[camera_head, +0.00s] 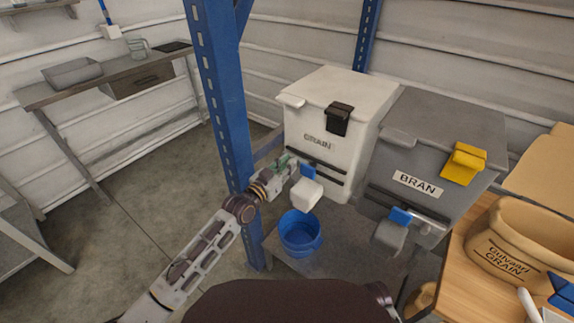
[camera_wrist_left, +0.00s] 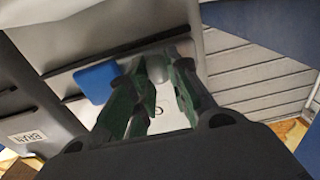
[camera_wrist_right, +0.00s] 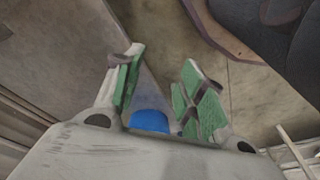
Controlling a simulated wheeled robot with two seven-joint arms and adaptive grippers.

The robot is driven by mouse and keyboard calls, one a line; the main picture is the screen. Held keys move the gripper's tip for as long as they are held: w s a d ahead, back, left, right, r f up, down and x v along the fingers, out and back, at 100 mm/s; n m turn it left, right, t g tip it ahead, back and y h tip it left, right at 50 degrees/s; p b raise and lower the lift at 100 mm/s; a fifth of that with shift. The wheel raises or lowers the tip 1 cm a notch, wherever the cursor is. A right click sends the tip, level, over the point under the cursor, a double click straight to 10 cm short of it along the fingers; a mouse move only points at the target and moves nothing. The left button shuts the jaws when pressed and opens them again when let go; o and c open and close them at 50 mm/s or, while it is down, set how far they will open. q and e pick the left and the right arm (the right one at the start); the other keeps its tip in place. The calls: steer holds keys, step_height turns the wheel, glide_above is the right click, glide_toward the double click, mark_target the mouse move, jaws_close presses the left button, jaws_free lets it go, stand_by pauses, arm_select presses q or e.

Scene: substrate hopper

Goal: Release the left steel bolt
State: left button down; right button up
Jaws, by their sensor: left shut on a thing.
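The left steel bolt (camera_head: 325,171) is a dark bar low on the front of the white GRAIN hopper (camera_head: 303,125). My left gripper (camera_head: 288,165) is at the bolt's left end, beside a blue tab (camera_head: 308,171). In the left wrist view the bolt (camera_wrist_left: 68,88) runs behind the blue tab (camera_wrist_left: 95,82). The green-padded fingers of my left gripper (camera_wrist_left: 158,75) are shut on a rounded grey knob (camera_wrist_left: 157,67) at its end, partly hidden by the fingers. My right gripper (camera_wrist_right: 158,85) is open, its fingers wide apart in the right wrist view.
A blue bucket (camera_head: 300,232) stands below the white spout (camera_head: 306,194). A grey BRAN hopper (camera_head: 432,150) with its own bolt (camera_head: 432,219) is on the right. A blue post (camera_head: 225,100) stands close to my left arm. A grain sack (camera_head: 515,240) sits on the wooden table at right.

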arm_select(q)
steer(key=shift+w+a+b, duration=0.15)
steer(key=shift+w+a, duration=0.3)
steer(key=shift+a, duration=0.15)
steer(key=shift+w+a+b, duration=0.15)
steer(key=shift+w+a, duration=0.25)
steer(key=shift+a, duration=0.2)
arm_select(e)
steer(key=shift+w+a+r, duration=0.1)
steer(key=shift+w+r, duration=0.15)
steer(key=shift+r, duration=0.45)
steer(key=shift+s+f, duration=0.1)
arm_select(q)
steer(key=c, duration=1.3)
jaws_free()
steer(key=shift+w+a, duration=0.1)
arm_select(e)
steer(key=shift+f, duration=0.1)
